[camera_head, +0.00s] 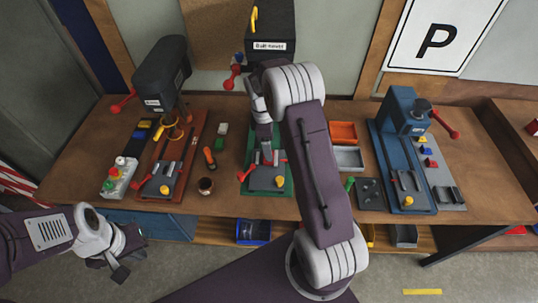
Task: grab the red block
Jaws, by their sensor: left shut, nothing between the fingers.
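Small red pieces (429,163) stand beside a blue one on the grey plate at the right machine; they are too small to tell which is a block. My left gripper (119,272) is shut and empty at the lower left, in front of the workbench (75,175) and well away from these pieces. My right arm reaches over the middle of the bench. Its gripper (265,148) points down over the green-based middle machine; its fingers are too small and partly hidden to tell whether they are open. My arm hides part of that machine.
A red-based machine (158,170) stands on the left and a blue machine (402,150) on the right, with red-knobbed levers sticking out. An orange bin (342,131) and a grey bin (348,157) lie between. A blue bin (253,232) is below the bench edge.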

